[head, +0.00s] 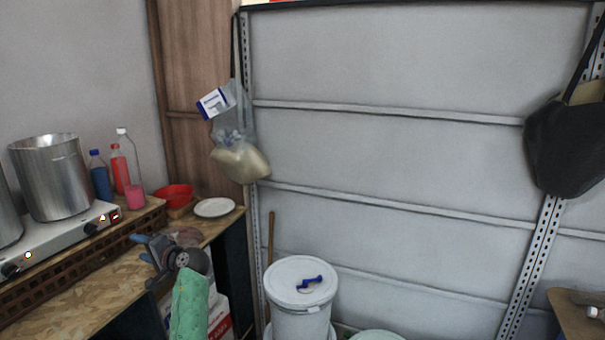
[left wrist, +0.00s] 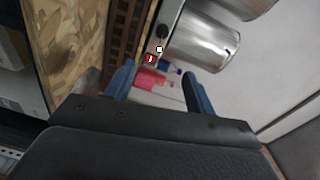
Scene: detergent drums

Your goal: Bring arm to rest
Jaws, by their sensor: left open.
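My left gripper (head: 143,248) is in the lower left of the head view, at the front edge of the wooden counter. Its green-sleeved arm comes up from below. Its two blue fingers are apart and nothing shows between them that it grips. In the left wrist view my left gripper (left wrist: 158,87) points toward the counter, with the bottles and pot beyond the fingers. My right gripper is in neither view.
The counter (head: 75,292) carries a hot plate, a metal pot (head: 52,180), several bottles, a red bowl (head: 174,195) and a white plate (head: 214,207). A white lidded drum (head: 302,318) with a blue item on its lid stands right of the arm. Bags hang on the wall.

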